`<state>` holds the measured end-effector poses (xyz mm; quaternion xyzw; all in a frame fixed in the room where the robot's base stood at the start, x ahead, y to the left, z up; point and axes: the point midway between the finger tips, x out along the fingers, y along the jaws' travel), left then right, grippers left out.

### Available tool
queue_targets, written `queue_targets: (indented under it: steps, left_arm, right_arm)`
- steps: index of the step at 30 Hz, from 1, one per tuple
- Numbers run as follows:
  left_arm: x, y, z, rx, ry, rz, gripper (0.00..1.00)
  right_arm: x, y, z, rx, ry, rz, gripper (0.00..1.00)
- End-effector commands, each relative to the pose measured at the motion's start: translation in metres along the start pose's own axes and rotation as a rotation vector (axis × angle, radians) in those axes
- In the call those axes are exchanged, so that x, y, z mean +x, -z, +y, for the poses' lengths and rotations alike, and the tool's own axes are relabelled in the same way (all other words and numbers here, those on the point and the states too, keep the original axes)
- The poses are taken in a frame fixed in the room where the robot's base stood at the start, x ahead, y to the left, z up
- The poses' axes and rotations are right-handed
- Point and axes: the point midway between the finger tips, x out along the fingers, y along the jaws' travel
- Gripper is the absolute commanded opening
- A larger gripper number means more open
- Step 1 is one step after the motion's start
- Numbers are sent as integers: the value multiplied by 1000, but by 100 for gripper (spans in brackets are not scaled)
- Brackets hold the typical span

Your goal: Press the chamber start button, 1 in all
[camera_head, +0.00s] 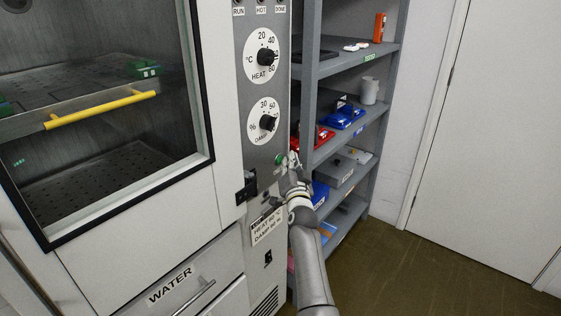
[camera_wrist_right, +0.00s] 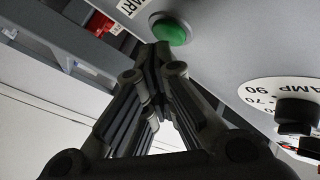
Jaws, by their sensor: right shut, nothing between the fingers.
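The green start button (camera_head: 279,160) sits on the grey control panel (camera_head: 256,90) of the chamber, below the damp dial. In the right wrist view the green button (camera_wrist_right: 171,30) is in a grey ring, with a partly visible label (camera_wrist_right: 131,6) beside it. My right gripper (camera_head: 291,160) is shut and empty, with its fingertips close beside the button. In the wrist view the shut fingertips (camera_wrist_right: 157,50) are just below the button's lower edge. I cannot tell whether they touch it. My left gripper is not in view.
The heat dial (camera_head: 263,55) and damp dial (camera_head: 264,121) are above the button. A grey shelf rack (camera_head: 345,62) with several items stands close on the right. Open floor (camera_head: 420,275) lies beyond.

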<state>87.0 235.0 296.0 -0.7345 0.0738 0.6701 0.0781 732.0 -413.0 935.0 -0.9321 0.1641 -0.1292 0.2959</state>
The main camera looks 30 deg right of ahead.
Motion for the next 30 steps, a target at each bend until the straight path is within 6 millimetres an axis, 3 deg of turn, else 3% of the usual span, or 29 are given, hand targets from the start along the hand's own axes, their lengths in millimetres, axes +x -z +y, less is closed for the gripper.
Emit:
queue_targets:
  steps: [30]
  left_arm:
    - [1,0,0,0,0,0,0]
  right_arm:
    - [6,-4,-4,0,0,1,0]
